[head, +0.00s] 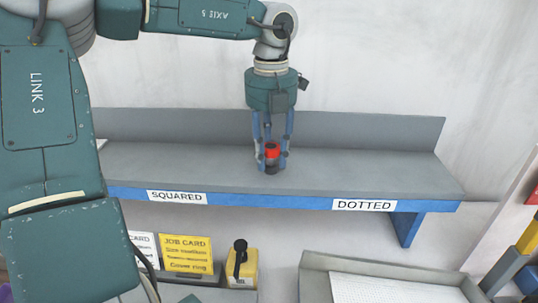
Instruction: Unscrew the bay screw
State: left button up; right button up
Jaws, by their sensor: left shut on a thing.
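My left gripper (272,167) points down over the grey shelf (380,165), near its middle. Its blue fingers are shut around a small dark cylinder with a red upper part (272,150). The cylinder stands upright between the fingers, low over or touching the shelf; I cannot tell which. I cannot tell whether this is the bay screw, and no other screw shows clearly. My right gripper is not in view.
The shelf's blue front edge carries a SQUARED label (177,197) and a DOTTED label (364,205). Below stand a yellow job card (186,252), a yellow bottle (243,268) with a black top, and a grey tray (320,262). The shelf's right part is clear.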

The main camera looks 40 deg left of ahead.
pick_arm(q)
jog(key=shift+f+n+b, duration=0.1)
jog(key=shift+n+b, duration=0.35)
jog(key=shift+n, duration=0.35)
jog(key=shift+n+b, duration=0.3)
jog(key=shift+n, duration=0.5)
jog(key=shift+n+b, duration=0.65)
jog(key=shift+n, duration=1.05)
